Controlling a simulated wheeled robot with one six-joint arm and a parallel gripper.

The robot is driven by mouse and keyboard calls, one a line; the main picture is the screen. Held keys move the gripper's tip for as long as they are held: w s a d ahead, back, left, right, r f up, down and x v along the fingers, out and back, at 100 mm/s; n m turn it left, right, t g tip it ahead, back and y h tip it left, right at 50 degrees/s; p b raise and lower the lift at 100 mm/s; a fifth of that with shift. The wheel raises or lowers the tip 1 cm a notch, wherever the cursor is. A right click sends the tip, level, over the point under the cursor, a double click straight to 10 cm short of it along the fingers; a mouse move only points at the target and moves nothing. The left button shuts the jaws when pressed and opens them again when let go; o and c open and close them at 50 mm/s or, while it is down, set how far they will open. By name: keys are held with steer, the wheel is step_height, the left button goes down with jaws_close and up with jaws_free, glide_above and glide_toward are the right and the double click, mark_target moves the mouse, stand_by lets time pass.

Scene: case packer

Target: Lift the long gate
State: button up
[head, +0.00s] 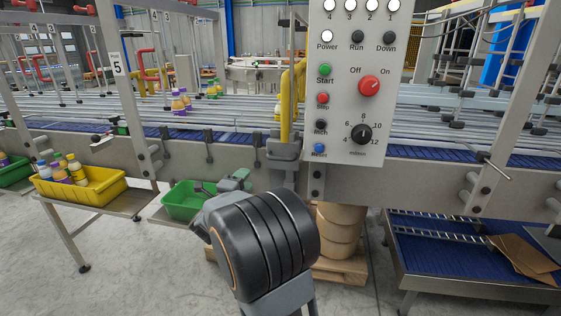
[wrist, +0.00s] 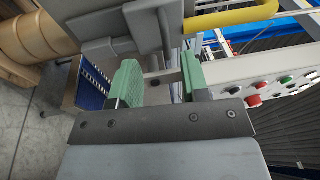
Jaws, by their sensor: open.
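A yellow bent bar (head: 288,100) rises from a grey bracket (head: 284,150) on the conveyor's near side, left of the control panel. It also shows in the wrist view (wrist: 230,18), beyond and right of the fingers. I cannot tell for sure which part is the long gate. My gripper (head: 234,181) is below and left of the bracket, partly hidden by my own arm. In the wrist view my gripper (wrist: 160,76) has its green fingers apart. Grey metal plates (wrist: 145,28) lie just beyond the fingertips; I cannot tell whether they touch.
The control panel (head: 350,125) hangs close on the right. A green bin (head: 180,213) and a yellow bin (head: 110,190) with bottles stand at the left. Cardboard-coloured rolls (head: 338,228) on a pallet are below the conveyor. A blue-surfaced table (head: 440,247) is at the lower right.

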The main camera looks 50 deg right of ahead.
mark_target(281, 158)
steer(key=d+m+g+p, duration=0.1)
steer(key=d, duration=0.4)
steer(key=d+r+m+g+h+p, duration=0.1)
steer(key=d+p, duration=0.1)
steer(key=d, duration=0.3)
steer(key=d+r+m+g+h+p, duration=0.1)
steer(key=d+g, duration=0.1)
steer(key=d, duration=0.3)
steer(key=shift+s+d+m, duration=0.2)
steer(key=shift+s+m, duration=0.1)
steer(key=shift+c, duration=0.3)
jaws_close()
